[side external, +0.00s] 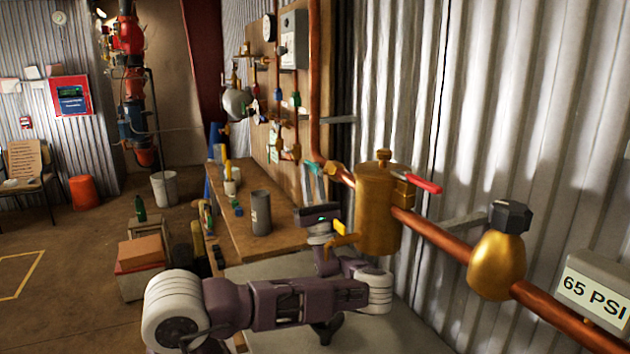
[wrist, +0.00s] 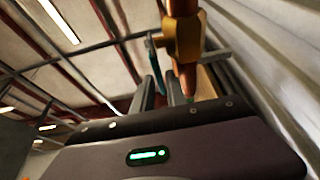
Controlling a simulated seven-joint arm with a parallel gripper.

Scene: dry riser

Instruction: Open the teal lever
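The teal lever (side external: 314,168) is on the copper pipe, left of the brass cylinder, in the side view. In the wrist view the teal lever (wrist: 153,58) is a thin upright strip beside a brass fitting (wrist: 184,40), and its lower end shows in line with the gap between my fingers. My gripper (wrist: 157,92) is open, with two dark fingers apart. In the side view my gripper (side external: 318,214) is below the lever and left of the brass cylinder, partly hard to make out. I cannot tell whether any finger touches the lever.
The brass cylinder (side external: 377,210) stands close on the right of my gripper, with a red lever (side external: 418,181) and a yellow handle (side external: 340,228). A wooden bench (side external: 235,215) with a grey canister (side external: 261,212) lies behind. A corrugated wall (side external: 510,110) bounds the right.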

